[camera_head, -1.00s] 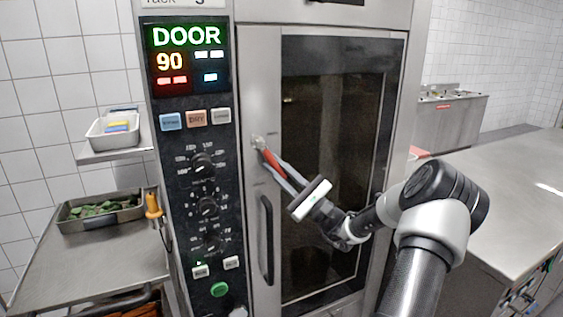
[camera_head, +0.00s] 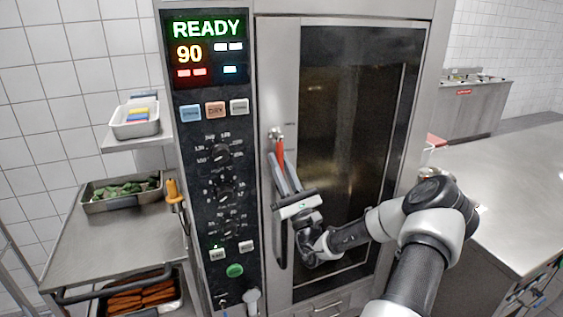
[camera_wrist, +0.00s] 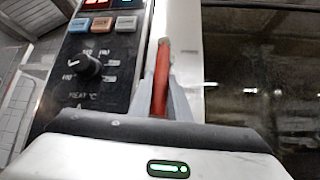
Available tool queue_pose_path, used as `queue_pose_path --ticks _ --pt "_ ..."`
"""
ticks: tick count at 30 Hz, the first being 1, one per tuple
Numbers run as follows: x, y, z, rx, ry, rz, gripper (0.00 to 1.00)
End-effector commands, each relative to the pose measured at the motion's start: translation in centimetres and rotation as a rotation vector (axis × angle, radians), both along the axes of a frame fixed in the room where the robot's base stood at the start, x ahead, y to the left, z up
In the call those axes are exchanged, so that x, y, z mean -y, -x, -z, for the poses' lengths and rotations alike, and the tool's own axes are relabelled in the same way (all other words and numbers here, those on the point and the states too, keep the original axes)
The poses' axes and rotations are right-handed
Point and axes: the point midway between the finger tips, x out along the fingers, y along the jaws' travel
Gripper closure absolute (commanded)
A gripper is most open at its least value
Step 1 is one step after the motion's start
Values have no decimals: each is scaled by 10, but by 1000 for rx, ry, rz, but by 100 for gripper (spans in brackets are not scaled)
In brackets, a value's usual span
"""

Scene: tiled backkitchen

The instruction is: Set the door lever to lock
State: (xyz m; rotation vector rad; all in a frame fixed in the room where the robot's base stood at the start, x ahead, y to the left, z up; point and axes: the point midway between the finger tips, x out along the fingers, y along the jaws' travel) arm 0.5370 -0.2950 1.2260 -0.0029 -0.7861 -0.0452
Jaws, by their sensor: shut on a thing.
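The door lever (camera_head: 279,150) has a red handle and hangs from a round metal pivot near the left edge of the oven door (camera_head: 345,160). It points nearly straight down. My gripper (camera_head: 282,168) is shut on the lever, with a grey finger on each side of it. In the wrist view the red lever (camera_wrist: 161,80) stands between the two fingers, and its lower end is hidden behind my gripper's body. The oven display (camera_head: 208,48) reads READY and 90. The door looks closed.
A black vertical door handle (camera_head: 279,235) is just below my gripper. The control panel (camera_head: 220,185) with knobs and buttons is at the left. A steel trolley (camera_head: 105,240) with trays stands further left. A steel counter (camera_head: 515,190) is at the right.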

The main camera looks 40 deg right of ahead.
Motion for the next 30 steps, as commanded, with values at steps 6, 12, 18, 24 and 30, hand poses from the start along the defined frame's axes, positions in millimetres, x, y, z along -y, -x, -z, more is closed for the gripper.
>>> queue_pose_path --ticks 6,12,18,24,30 --pt "-1 0 -1 3 -6 -3 100" --pt "-1 0 -1 3 -6 -5 71" --pt "-1 0 0 2 -5 -4 64" --pt "0 2 3 1 -5 -2 64" --pt "-1 22 25 -1 -8 -2 64"
